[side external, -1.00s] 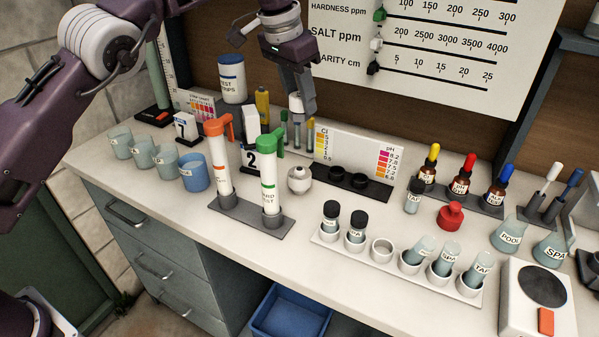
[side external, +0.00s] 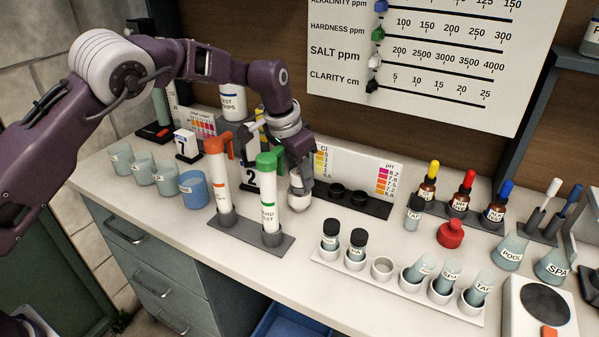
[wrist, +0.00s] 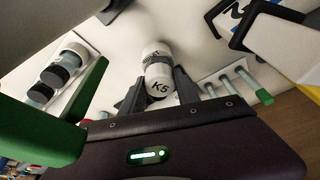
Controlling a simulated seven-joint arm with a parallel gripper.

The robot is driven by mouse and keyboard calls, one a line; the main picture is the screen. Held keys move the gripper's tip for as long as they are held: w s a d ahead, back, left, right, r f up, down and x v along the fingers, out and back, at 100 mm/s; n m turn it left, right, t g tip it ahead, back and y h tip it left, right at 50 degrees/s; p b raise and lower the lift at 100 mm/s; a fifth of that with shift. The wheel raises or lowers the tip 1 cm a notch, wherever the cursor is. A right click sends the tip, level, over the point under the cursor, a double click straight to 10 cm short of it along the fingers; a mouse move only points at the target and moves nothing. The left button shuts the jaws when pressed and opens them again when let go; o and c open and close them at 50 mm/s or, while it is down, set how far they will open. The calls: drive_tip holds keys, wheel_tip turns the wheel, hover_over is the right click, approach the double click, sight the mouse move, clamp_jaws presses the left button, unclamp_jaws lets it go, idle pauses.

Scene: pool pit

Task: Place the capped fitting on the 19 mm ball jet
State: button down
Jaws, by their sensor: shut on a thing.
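My gripper (side external: 299,180) is over the pale ball jet (side external: 299,201), just behind the green-capped tube. In the wrist view my gripper (wrist: 160,92) is shut on the white capped fitting (wrist: 158,88), marked K5, with a finger on each side. A grey band and a rounded white end (wrist: 155,52) show beyond the lettering; I cannot tell whether that end is the ball jet. In the side view my fingers largely hide the fitting. It is low, at or close above the jet; whether they touch is unclear.
The green-capped tube (side external: 269,195) and orange-capped tube (side external: 219,180) stand close on the left in a grey rack (side external: 250,243). A black two-well block (side external: 372,206) is close on the right. A white vial rack (side external: 334,262) stands in front right.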

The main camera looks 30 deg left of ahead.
drive_tip(key=c, duration=0.9)
unclamp_jaws()
drive_tip(key=shift+f, duration=0.1)
drive_tip(key=v, duration=1.2)
drive_tip(key=s+a+r+n, duration=0.1)
drive_tip(key=s+a+r, duration=0.15)
drive_tip(key=s, duration=0.25)
drive_tip(key=s+a+r+n+t, duration=0.1)
drive_tip(key=s+a+r, duration=0.1)
drive_tip(key=s+r, duration=0.25)
drive_tip(key=s+a+r+n, duration=0.1)
drive_tip(key=s+a+r, duration=0.15)
drive_tip(key=s, duration=0.25)
drive_tip(key=s+a+f+n+t, duration=0.1)
drive_tip(key=s+f, duration=0.2)
drive_tip(key=s, duration=0.9)
drive_tip(key=s+a+f+y, duration=0.1)
drive_tip(key=s+a+f, duration=0.1)
drive_tip(key=s, duration=1)
drive_tip(key=shift+a+f+n+t, duration=0.25)
drive_tip(key=shift+f+n+t, duration=0.15)
